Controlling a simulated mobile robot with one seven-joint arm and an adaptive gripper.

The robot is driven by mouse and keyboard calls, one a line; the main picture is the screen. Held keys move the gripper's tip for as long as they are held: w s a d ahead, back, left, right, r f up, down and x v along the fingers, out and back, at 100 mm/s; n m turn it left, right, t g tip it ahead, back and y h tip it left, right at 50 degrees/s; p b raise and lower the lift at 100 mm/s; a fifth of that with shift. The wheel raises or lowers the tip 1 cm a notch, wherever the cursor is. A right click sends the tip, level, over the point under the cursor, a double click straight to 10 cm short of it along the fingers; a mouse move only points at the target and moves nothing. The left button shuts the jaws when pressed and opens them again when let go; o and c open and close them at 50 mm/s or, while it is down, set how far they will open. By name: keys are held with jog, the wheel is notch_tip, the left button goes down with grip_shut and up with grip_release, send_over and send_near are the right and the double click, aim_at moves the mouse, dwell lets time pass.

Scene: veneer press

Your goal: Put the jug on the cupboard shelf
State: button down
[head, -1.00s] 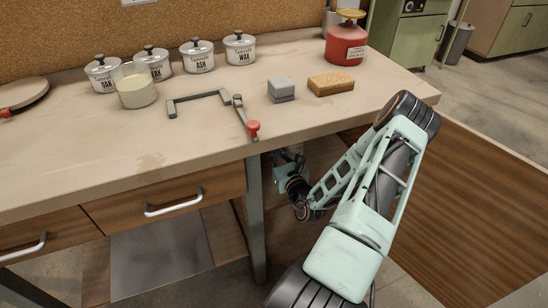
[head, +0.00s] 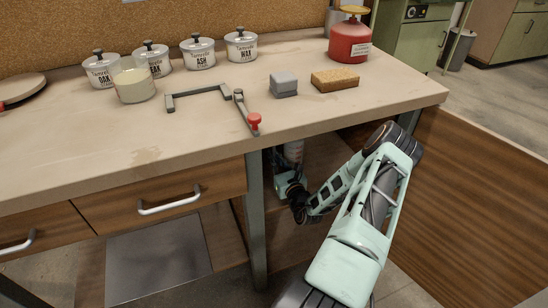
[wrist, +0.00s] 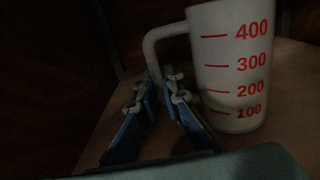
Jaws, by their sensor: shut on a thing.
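The jug (wrist: 228,65) is white with red measuring marks and a side handle (wrist: 152,50). In the wrist view it is upright at the right, inside the dim cupboard, over the wooden shelf (wrist: 285,110). I cannot tell whether its base touches the shelf. My gripper (wrist: 160,85) is shut on the jug's handle, with one finger at each side of its lower part. In the head view my gripper (head: 284,184) is under the worktop, inside the cupboard opening, and part of the jug (head: 294,151) shows just above it.
The worktop (head: 200,140) overhangs the opening, with a leg (head: 256,215) at its left and a wooden panel (head: 480,190) at its right.

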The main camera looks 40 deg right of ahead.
jog(key=shift+f, duration=0.1)
jog(key=c, duration=2.5)
grip_release()
jog(key=shift+f, duration=0.1)
jog(key=shift+c, duration=0.2)
jog(key=o, duration=0.4)
jog(key=shift+o, duration=0.2)
jog(key=shift+r, duration=0.3)
jog(key=p+v, duration=0.3)
jog(key=v, duration=0.9)
jog(key=shift+f, duration=0.15)
